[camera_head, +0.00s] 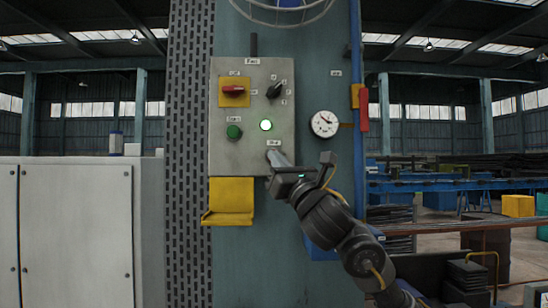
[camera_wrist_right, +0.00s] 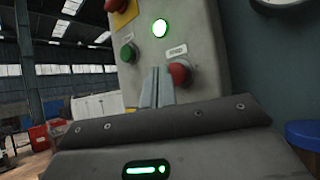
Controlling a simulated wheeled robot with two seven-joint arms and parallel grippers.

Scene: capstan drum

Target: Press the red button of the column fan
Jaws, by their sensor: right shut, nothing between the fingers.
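The fan's grey control box (camera_head: 222,150) is fixed to the blue-grey column. The red button (camera_wrist_right: 178,74) shows in the right wrist view, low on the box beneath a small label. In the head view it is hidden behind my right gripper (camera_head: 274,158). In the right wrist view the right gripper (camera_wrist_right: 157,75) is shut and empty. Its fingertips appear just left of the red button there; whether they touch it, I cannot tell. My left gripper is not in view.
The box also carries a red rotary switch (camera_head: 234,90) on a yellow plate, a black selector knob (camera_head: 274,90), a green button (camera_head: 234,132) and a lit lamp (camera_head: 266,125). A yellow tray (camera_head: 231,196) sits below, and a gauge (camera_head: 324,123) to the right.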

